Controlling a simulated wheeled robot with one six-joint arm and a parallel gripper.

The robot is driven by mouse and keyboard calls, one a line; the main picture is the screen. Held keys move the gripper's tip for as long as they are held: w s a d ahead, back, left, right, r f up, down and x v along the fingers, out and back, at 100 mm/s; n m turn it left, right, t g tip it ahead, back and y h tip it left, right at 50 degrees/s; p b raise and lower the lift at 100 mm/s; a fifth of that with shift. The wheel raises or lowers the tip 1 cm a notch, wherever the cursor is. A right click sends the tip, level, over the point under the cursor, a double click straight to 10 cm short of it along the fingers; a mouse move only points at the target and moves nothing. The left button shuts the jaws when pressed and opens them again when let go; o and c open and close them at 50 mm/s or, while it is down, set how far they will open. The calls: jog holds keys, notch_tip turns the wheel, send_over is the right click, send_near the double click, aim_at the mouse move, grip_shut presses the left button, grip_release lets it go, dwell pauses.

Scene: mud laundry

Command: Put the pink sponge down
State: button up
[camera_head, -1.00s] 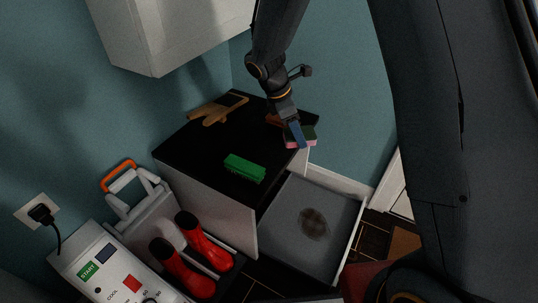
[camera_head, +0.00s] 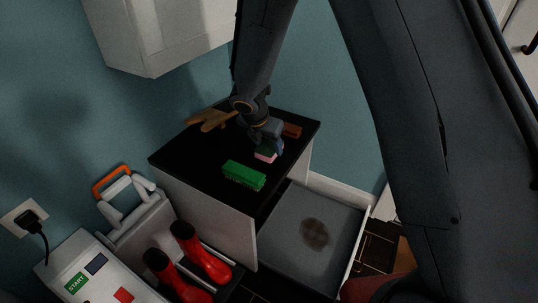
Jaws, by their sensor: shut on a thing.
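The pink sponge (camera_head: 265,157) shows as a small pink block with a darker upper part, over the black cabinet top (camera_head: 205,160). My gripper (camera_head: 269,147) points down and is shut on the sponge, hiding part of it. The sponge is at or just above the cabinet top; I cannot tell if it touches. It is right behind the green brush (camera_head: 244,175), which lies on the cabinet top towards its front edge.
A brown object (camera_head: 292,131) lies behind my gripper, and a tan wooden item (camera_head: 210,119) lies at the back left. An open grey drawer (camera_head: 285,240) holds a round brown thing (camera_head: 314,234). Red boots (camera_head: 200,252) stand below. The cabinet top's left part is clear.

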aim_at(267, 148)
jog(key=shift+f+b, duration=0.45)
jog(key=shift+f, duration=1.1)
jog(key=shift+f, duration=0.15)
jog(key=o, duration=0.9)
